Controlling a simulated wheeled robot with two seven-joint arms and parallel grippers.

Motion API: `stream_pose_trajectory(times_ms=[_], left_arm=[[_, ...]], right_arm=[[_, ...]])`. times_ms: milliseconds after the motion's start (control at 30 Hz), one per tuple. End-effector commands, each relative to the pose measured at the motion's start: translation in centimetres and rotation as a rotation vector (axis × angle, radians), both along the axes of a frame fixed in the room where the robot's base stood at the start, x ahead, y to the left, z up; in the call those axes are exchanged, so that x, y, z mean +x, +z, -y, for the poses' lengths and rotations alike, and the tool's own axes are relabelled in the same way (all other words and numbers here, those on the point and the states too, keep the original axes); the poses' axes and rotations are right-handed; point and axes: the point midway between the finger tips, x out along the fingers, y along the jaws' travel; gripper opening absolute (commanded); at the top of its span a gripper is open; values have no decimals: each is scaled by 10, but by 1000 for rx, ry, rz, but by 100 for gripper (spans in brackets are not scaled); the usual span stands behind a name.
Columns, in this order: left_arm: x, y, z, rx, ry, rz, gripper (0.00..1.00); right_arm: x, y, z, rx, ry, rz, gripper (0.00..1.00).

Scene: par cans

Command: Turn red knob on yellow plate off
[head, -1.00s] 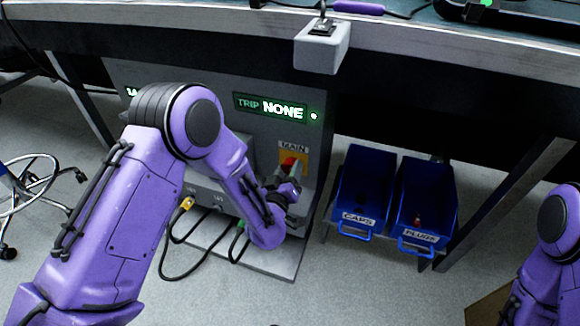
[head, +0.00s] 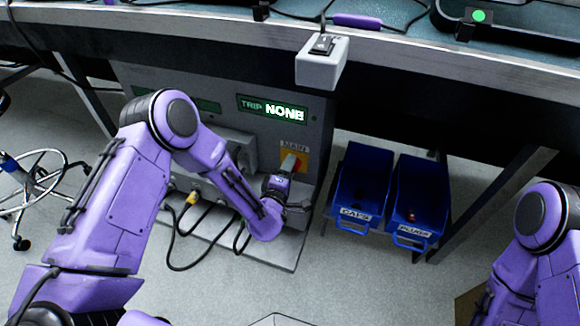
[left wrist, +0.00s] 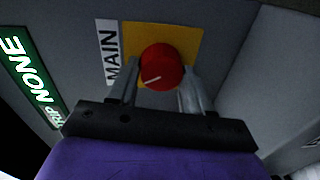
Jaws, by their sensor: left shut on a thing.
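The red knob (left wrist: 162,66) sits on the yellow plate (left wrist: 188,38) beside the MAIN label in the left wrist view. A white line on the knob's face points to the lower left there. My left gripper (left wrist: 160,86) is shut on the knob, one finger on each side of it. In the head view the knob (head: 289,163) and the plate (head: 302,155) show just above my left gripper (head: 284,178), which hides part of them. My right arm shows at the right edge; its gripper is out of view.
The grey cabinet's TRIP display (head: 272,108) reads NONE. Cables hang at the cabinet's front. Blue bins for caps (head: 345,217) and another label (head: 402,230) stand to its right. The bench edge (head: 420,55) overhangs above, with a grey switch box (head: 321,68) on it.

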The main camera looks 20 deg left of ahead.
Motion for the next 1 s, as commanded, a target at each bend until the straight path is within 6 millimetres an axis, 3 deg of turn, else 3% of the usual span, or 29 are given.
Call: stream_pose_trajectory(times_ms=[400,1000], left_arm=[[-1,-1,1,-238,-3,-11,19],[-1,-2,1,-293,-4,-12,19]], right_arm=[[5,5,1,-16,-34,48,43],[6,5,1,-20,-41,56,43]])
